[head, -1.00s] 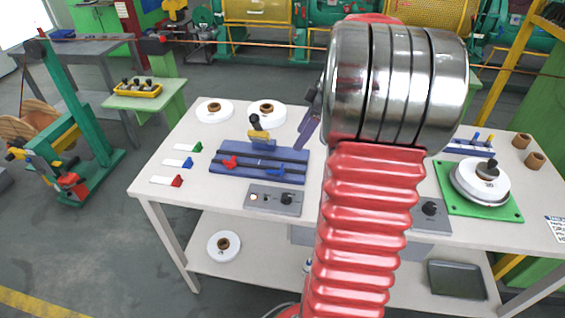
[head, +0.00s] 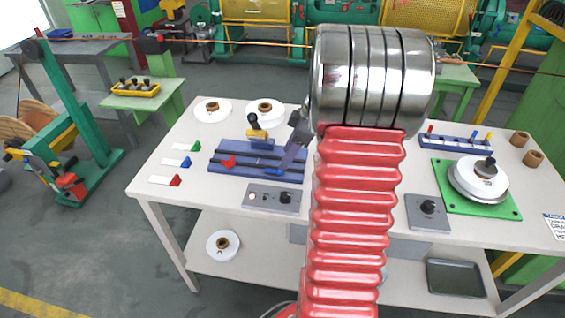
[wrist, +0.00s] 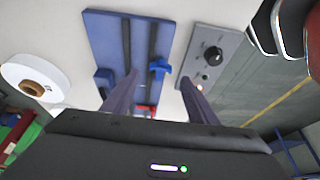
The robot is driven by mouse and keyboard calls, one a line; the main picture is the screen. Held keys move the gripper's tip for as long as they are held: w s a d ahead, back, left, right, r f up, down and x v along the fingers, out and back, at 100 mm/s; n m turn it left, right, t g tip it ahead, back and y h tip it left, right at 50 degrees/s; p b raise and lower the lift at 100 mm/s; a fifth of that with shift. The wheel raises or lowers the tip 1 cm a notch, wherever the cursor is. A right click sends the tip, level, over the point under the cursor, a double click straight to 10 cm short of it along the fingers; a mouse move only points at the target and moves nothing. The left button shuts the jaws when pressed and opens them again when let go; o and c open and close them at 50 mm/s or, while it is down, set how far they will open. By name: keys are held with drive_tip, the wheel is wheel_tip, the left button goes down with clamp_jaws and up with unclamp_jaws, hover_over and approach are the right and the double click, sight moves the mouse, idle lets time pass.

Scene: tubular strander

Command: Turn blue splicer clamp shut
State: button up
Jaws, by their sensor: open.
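The splicer is a dark blue plate (head: 235,175) with two dark rails, lying on the pale workbench; it also shows in the wrist view (wrist: 105,35). The blue clamp (head: 273,171) is a small lever at its near right part. In the wrist view the blue clamp (wrist: 159,67) appears between my fingertips, with no clear contact. The red clamp (head: 228,161) is further left on the plate. My gripper (head: 287,163) is over the plate's right end, fingers slanting down. In the wrist view my gripper (wrist: 160,78) has its fingers apart, with nothing held.
A grey control box (head: 272,198) with a black knob is close in front of the plate. White spools (head: 265,112) are behind. A green plate (head: 505,203) is at the right. Bench space left of the splicer holds small coloured tags.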

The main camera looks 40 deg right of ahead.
drive_tip(key=shift+x, duration=2.35)
drive_tip(key=shift+c, duration=0.5)
drive_tip(key=shift+d+r, duration=0.1)
drive_tip(key=c, duration=1)
